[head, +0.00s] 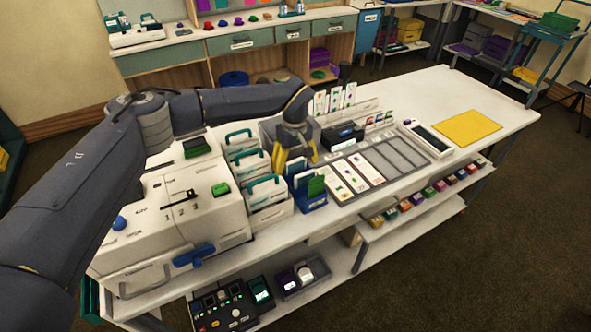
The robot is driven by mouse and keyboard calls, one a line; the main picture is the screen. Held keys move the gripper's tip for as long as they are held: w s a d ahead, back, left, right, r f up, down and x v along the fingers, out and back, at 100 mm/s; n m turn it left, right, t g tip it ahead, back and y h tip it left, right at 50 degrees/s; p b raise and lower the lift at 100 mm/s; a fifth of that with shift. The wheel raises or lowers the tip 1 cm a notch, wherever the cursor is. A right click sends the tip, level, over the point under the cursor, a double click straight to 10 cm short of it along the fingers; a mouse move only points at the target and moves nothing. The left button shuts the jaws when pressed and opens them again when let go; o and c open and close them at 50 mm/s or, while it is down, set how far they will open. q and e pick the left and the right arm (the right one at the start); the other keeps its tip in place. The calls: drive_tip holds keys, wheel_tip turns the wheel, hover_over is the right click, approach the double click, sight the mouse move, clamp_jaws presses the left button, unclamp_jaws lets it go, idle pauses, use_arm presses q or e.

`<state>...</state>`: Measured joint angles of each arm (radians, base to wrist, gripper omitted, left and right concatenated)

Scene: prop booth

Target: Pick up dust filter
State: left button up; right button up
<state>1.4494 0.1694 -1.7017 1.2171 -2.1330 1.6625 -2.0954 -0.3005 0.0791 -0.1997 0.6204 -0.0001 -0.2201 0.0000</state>
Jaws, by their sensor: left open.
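I cannot tell for sure which thing is the dust filter. Several white panels with teal handles (248,157) stand upright in a row in a white rack (272,216), beside the large white machine (190,200). My left gripper (295,160) points down, with its yellow fingers apart and nothing visible between them. It is just right of the teal-handled panels and behind a small blue holder (314,204) with a green card in it. The gripper and arm hide part of the table behind them. My right gripper is not in view.
White cards (349,176) and grey slots (393,155) lie right of the holder. A black device (342,136) stands behind them. A white-framed tablet (430,138) and a yellow mat (467,127) are farther right. The table's right end is mostly clear.

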use_arm(q)
drive_tip(key=c, duration=0.9)
drive_tip(key=shift+r, duration=0.15)
wheel_tip(320, 180, up, 20)
drive_tip(key=shift+f, duration=0.15)
idle(0.6)
drive_tip(key=w+a+r, duration=0.1)
drive_tip(key=a+r, duration=0.1)
drive_tip(key=a, duration=1.3)
drive_tip(key=a+r, duration=0.3)
drive_tip(key=a, duration=1.2)
drive_tip(key=shift+s+d+f, duration=0.1)
drive_tip(key=shift+d+f, duration=0.05)
drive_tip(key=shift+f, duration=1.1)
drive_tip(key=shift+d+f, duration=0.1)
drive_tip(key=shift+f, duration=1.1)
